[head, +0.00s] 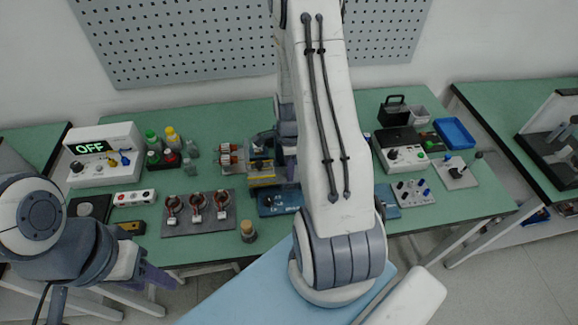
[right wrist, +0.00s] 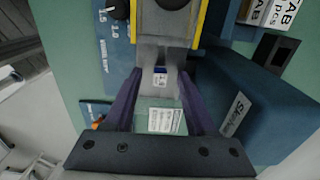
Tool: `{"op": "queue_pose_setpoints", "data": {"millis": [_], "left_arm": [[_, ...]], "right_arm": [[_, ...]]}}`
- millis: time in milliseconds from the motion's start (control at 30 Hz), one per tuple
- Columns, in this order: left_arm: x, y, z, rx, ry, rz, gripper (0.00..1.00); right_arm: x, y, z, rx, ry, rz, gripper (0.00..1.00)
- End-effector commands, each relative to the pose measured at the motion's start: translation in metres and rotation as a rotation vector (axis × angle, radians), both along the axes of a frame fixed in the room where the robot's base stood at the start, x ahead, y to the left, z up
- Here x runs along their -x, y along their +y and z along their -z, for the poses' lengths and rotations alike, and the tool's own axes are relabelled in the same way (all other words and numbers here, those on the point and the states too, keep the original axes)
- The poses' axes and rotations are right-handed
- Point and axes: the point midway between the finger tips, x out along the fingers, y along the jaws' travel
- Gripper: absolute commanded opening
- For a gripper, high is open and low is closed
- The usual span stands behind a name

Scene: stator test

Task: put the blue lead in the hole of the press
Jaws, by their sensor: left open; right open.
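The press with yellow sides (head: 261,180) stands near the middle of the bench, beside my right arm; its yellow edge also shows at the top of the right wrist view (right wrist: 199,25). My right gripper (right wrist: 160,88) is open, its two purple fingers on either side of the press's grey front. A small blue and white piece (right wrist: 160,76) shows between the fingers; I cannot tell if it is the blue lead. The hole is not clearly visible. In the head view my right arm hides the right gripper. My left gripper (head: 157,277) is open and empty off the bench's front left.
A grey tray (head: 174,229) with several copper-wound stators lies left of the press. A tester reading OFF (head: 104,152) and several bottles stand further left. A blue block (right wrist: 250,105) is close right of my right gripper. A blue tray (head: 454,133) is at right.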

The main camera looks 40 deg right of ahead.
Motion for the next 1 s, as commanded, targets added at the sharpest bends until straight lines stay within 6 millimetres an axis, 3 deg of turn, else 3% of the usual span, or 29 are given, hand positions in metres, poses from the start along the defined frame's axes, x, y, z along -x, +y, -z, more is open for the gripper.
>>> {"op": "queue_pose_setpoints", "data": {"millis": [167,600,1000], "left_arm": [[0.0,0.0,0.003,0.0,0.0,0.0,0.5],[0.0,0.0,0.012,0.0,0.0,0.0,0.5],[0.0,0.0,0.013,0.0,0.0,0.0,0.5]], "right_arm": [[-0.001,-0.001,-0.014,0.002,-0.003,0.0,0.56],[-0.001,0.0,-0.092,0.002,-0.003,0.0,0.56],[0.0,0.0,-0.105,0.0,0.0,0.0,0.56]]}}
